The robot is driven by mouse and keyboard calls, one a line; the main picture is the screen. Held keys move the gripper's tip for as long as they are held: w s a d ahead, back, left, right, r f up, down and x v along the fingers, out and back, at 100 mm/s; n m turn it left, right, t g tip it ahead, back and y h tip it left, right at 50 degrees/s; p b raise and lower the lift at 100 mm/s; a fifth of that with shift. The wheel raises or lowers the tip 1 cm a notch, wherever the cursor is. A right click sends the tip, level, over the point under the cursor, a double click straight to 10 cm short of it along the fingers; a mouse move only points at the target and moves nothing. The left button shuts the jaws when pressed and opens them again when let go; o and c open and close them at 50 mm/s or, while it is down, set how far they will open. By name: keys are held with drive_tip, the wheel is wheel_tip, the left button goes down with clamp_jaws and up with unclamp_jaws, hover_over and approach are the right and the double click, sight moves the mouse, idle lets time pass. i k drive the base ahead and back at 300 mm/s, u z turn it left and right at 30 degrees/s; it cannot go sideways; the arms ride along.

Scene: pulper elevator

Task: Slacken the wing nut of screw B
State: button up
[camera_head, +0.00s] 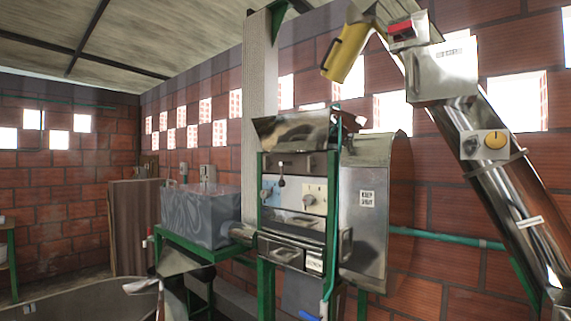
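The pulper machine (296,225) stands at the centre on a green frame, with metal plates across its front. A light blue plate (270,190) and a cream plate (314,197) with a small round knob (307,200) sit side by side on that front. A small dark-tipped lever (281,168) stands above them. I cannot make out which part is screw B or its wing nut; no letter is readable at this size. My gripper does not show clearly anywhere in this view.
A slanted metal elevator tube (510,190) with a yellow knob (495,140) runs down the right. A yellow spout (347,53) hangs from its top. A grey tank (205,216) stands left of the machine. A large round vat (80,300) fills the lower left.

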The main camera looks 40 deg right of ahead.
sight(312, 163)
drive_tip(key=i, duration=0.2)
drive_tip(key=z, duration=2)
drive_tip(key=i, duration=1.05)
drive_tip(key=u, duration=1.6)
